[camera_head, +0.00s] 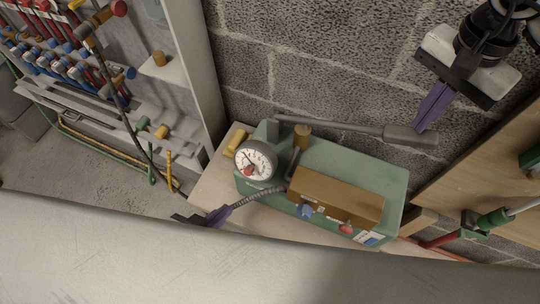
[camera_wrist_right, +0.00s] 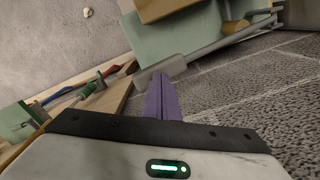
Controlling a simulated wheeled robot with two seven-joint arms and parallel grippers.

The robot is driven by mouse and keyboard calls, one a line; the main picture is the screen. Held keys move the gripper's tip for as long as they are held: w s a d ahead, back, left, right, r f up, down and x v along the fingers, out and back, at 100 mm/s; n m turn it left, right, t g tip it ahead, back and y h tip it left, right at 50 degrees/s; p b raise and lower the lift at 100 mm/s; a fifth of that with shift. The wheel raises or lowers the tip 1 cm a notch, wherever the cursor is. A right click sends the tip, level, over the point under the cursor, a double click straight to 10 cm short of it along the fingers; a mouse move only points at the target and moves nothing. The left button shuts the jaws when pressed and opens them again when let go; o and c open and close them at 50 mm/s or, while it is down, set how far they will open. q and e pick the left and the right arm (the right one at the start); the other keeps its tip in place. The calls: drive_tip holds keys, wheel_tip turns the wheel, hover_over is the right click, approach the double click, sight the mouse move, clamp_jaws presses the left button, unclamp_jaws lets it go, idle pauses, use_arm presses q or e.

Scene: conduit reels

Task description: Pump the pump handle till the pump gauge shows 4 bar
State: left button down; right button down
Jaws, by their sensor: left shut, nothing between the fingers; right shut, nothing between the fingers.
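The green pump (camera_head: 390,180) stands on a wooden shelf, with a tan block on its top. Its round white pump gauge (camera_head: 258,158) faces me; red shows low on the dial, but the reading is too small to tell. The grey pump handle (camera_head: 340,125) lies nearly level along the wall side, its thick grip at the right end. My right gripper (camera_head: 420,129) is shut and empty, its purple fingertips at the grip; the wrist view shows the tips (camera_wrist_right: 160,80) by the grip (camera_wrist_right: 162,70), contact unclear. My left gripper (camera_head: 229,209) is shut and empty below the gauge, near a hose.
A rough block wall (camera_head: 300,60) stands behind the pump. A manifold panel with red and blue valves (camera_head: 60,60) is at the left. A wooden board (camera_head: 480,170) and a green-handled tool (camera_head: 490,219) are at the right. A large pale surface (camera_head: 150,255) fills the foreground.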

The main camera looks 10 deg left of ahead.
sight(412, 132)
drive_tip(key=shift+f+b, duration=2.75)
drive_tip(key=shift+b, duration=0.05)
idle(2.2)
drive_tip(key=shift+a+f+b, duration=0.1)
drive_tip(key=shift+f+b, duration=0.85)
idle(0.7)
drive_tip(key=shift+f, duration=0.2)
